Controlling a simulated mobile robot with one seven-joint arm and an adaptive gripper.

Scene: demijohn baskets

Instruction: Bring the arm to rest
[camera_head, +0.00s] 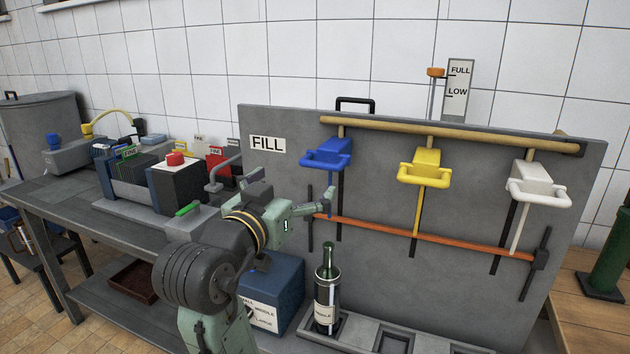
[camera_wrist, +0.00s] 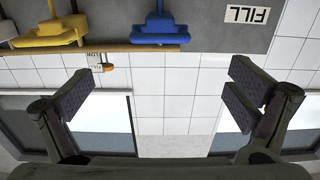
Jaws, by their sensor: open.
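My gripper (camera_head: 290,195) is raised in front of the grey FILL panel (camera_head: 290,185), left of the blue holder (camera_head: 327,154). In the wrist view its two fingers stand wide apart with nothing between them (camera_wrist: 160,100). That view is upside down and shows the blue holder (camera_wrist: 160,30), the yellow holder (camera_wrist: 48,32) and the FILL sign (camera_wrist: 247,14) beyond the fingers. My arm is bent up from the bottom of the head view and hides part of the bench and a blue box.
A dark bottle (camera_head: 325,295) stands upright in a grey tray (camera_head: 350,333) below the panel, right of my arm. A blue box (camera_head: 282,290) sits close behind my arm. Yellow (camera_head: 423,168) and white (camera_head: 538,185) holders project from the panel. The bench at left (camera_head: 60,195) carries several devices.

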